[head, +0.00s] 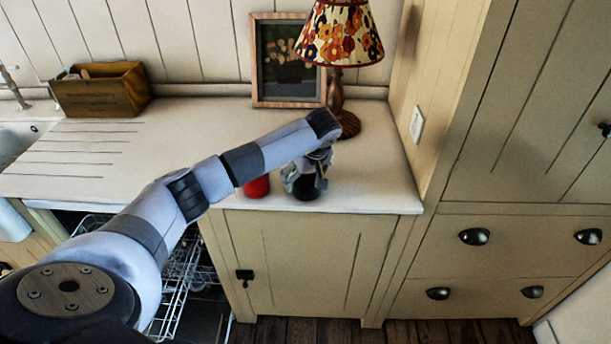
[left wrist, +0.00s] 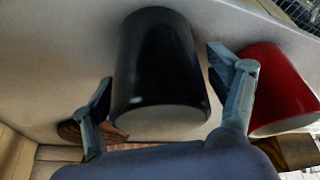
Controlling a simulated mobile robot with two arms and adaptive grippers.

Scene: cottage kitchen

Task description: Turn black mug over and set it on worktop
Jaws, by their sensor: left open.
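The black mug (head: 307,190) stands on the worktop (head: 384,186) near its front edge, partly hidden by my left gripper (head: 306,172). In the left wrist view the black mug (left wrist: 158,62) fills the middle, between the two fingers of my left gripper (left wrist: 160,88). The fingers are open, one on each side, with a visible gap at least on the red mug's side. My right gripper is in neither view.
A red mug (head: 257,187) stands close left of the black mug; it also shows beside a finger in the left wrist view (left wrist: 272,90). A lamp (head: 338,45) and picture frame (head: 288,60) stand behind. The worktop right of the mug is clear. An open dishwasher rack (head: 178,268) lies below left.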

